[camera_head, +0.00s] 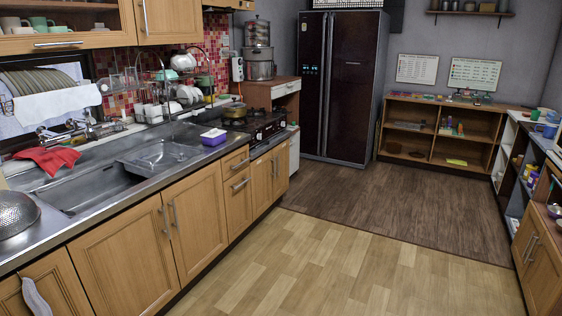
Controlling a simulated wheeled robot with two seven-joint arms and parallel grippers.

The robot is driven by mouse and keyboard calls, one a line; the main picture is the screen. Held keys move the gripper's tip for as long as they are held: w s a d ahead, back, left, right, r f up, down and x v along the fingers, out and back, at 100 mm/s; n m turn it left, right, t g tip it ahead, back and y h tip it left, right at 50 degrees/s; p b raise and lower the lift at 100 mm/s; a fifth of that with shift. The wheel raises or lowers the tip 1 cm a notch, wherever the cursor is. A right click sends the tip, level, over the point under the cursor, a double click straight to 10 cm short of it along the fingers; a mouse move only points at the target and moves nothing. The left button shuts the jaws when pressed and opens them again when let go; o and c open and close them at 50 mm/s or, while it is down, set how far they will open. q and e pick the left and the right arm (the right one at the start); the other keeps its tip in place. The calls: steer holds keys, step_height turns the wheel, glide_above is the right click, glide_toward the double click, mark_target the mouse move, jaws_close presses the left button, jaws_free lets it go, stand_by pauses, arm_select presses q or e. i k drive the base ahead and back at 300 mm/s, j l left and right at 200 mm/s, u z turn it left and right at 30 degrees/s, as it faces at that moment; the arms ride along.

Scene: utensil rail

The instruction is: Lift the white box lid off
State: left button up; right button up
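A small purple box (214,141) with a whitish top (213,133) sits on the steel counter, just left of the stove. The whitish top may be a lid, but it is too small to tell. No other white box with a lid can be made out. Neither of my grippers is in view.
The counter (113,155) along the left holds a sink (90,188), a red cloth (46,158), a clear tray (160,157) and a colander (16,213). A stove (250,122) and dark fridge (341,85) stand beyond. Low shelves (440,104) line the back. The floor (340,270) is clear.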

mark_target(213, 133)
steer(key=i, duration=1.55)
steer(key=i+u, duration=0.15)
steer(key=i, duration=0.4)
steer(key=i+l+u, duration=0.15)
steer(key=i, duration=0.35)
steer(key=i+l+u, duration=0.15)
steer(key=i, duration=0.4)
steer(key=i+l+u, duration=0.6)
steer(key=i, duration=0.2)
